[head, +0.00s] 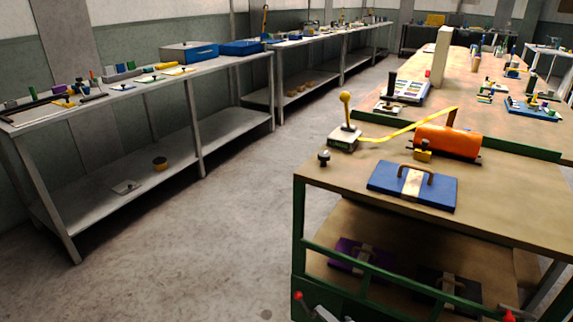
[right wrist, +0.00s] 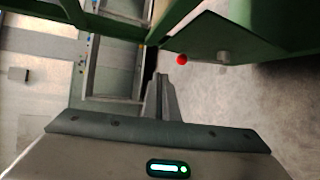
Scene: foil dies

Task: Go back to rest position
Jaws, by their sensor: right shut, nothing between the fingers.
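My right gripper (right wrist: 160,88) shows in the right wrist view with its two fingers together and nothing between them. A red knob (right wrist: 182,59) and a pale round knob (right wrist: 222,57) are just beyond and to the right of its fingertips, in front of a green panel (right wrist: 235,35). The gripper looks apart from them. In the head view, small red and grey parts show at the bottom edge by the near bench; they are too cut off to tell apart. I cannot make out my left gripper.
A green-framed wooden bench (head: 330,185) stands close ahead, with a blue die (head: 385,182), an orange cylinder (head: 450,143) and a yellow-knobbed press (head: 344,135) on top. A grey bench (head: 225,140) runs along the left wall. The concrete floor (head: 200,230) between them is clear.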

